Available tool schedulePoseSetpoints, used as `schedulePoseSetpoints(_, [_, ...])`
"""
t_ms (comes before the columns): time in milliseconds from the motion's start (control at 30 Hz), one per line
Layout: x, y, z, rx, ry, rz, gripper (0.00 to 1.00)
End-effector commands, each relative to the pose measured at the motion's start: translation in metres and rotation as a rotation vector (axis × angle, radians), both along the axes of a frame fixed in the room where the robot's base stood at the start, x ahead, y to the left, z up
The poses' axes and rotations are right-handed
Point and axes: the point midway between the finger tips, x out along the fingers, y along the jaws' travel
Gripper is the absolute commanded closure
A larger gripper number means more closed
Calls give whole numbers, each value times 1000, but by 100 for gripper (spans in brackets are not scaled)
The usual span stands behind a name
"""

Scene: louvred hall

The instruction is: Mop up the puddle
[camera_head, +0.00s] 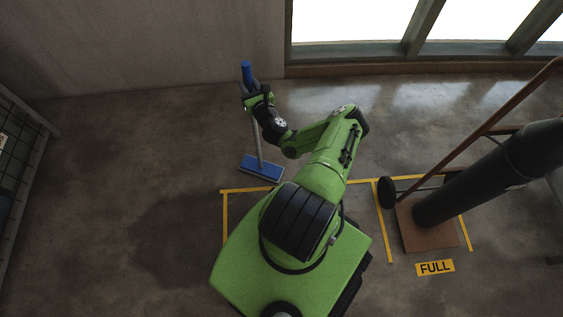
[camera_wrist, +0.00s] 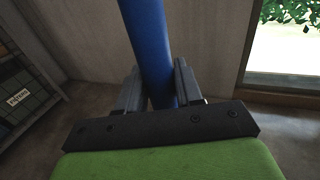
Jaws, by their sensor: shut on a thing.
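A mop with a blue grip (camera_head: 246,72), a grey pole and a flat blue head (camera_head: 261,168) stands nearly upright, its head at the floor. My gripper (camera_head: 250,91) is shut on the mop's upper handle. In the wrist view the blue handle (camera_wrist: 150,50) runs up between the two fingers of my gripper (camera_wrist: 158,92). The puddle (camera_head: 175,235) shows as a dark patch on the concrete, to the left of my base and below the mop head in the picture. The mop head is apart from its dark edge. My base hides part of the floor there.
A hand truck with a dark cylinder (camera_head: 490,170) stands at the right on a brown plate (camera_head: 425,232), inside yellow floor lines, beside a "FULL" sign (camera_head: 435,267). A wire rack (camera_head: 22,165) stands at the left. A wall and windows close the back. The floor at left is clear.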

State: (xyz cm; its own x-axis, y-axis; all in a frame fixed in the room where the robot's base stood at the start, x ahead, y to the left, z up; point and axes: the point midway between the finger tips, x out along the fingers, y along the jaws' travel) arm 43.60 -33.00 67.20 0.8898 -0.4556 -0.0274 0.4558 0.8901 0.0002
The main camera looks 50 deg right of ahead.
Motion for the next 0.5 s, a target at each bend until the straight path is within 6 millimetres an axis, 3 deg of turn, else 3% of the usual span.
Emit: schedulePoseSetpoints(500, [-46, -42, 0, -6, -5, -4, 100])
